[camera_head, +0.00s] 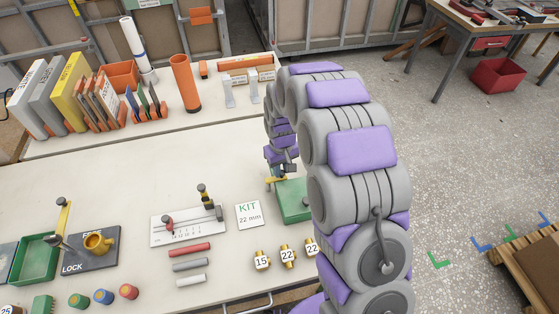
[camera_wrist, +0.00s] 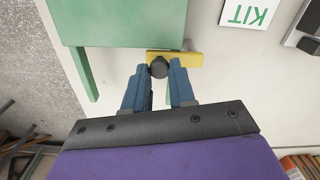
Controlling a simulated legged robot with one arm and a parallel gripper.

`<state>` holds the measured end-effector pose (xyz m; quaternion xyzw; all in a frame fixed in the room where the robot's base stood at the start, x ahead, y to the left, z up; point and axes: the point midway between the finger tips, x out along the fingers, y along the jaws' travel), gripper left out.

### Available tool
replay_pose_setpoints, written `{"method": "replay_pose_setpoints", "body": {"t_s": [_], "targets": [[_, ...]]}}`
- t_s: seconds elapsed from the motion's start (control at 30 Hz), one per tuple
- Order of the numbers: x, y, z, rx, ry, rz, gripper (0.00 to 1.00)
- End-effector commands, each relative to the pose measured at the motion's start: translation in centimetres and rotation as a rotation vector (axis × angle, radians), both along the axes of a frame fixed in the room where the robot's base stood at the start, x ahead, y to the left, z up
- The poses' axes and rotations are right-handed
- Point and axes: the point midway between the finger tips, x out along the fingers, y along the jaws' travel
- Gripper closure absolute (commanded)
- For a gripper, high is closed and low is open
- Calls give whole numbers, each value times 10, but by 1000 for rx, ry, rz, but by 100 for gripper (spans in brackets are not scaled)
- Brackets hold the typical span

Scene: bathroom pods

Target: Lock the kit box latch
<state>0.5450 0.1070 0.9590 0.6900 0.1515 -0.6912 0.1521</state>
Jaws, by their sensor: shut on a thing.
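The green kit box (camera_head: 293,202) stands on the right part of the bench, partly hidden behind my arm. It also shows in the wrist view (camera_wrist: 120,22) as a flat green panel. A yellow latch bar (camera_wrist: 190,60) with a round black knob (camera_wrist: 158,67) lies along the box's edge, roughly crosswise to my fingers. My gripper (camera_wrist: 160,78) is shut on the black knob, with one blue finger on each side. Whether the latch is engaged cannot be told.
A white KIT 22 mm card (camera_head: 249,214) lies left of the box. Brass fittings (camera_head: 285,255) stand in front. An orange tube (camera_head: 185,83) stands behind. Bench between is bare.

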Motion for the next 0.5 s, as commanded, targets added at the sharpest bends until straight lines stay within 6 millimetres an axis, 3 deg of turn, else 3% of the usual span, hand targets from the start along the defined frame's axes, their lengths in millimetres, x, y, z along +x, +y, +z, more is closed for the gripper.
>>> {"method": "replay_pose_setpoints", "body": {"t_s": [0.33,0.37,0.5], "targets": [[-2,0,0,0,0,-26,100],[-2,0,0,0,0,-25,74],[-2,0,0,0,0,-24,61]]}}
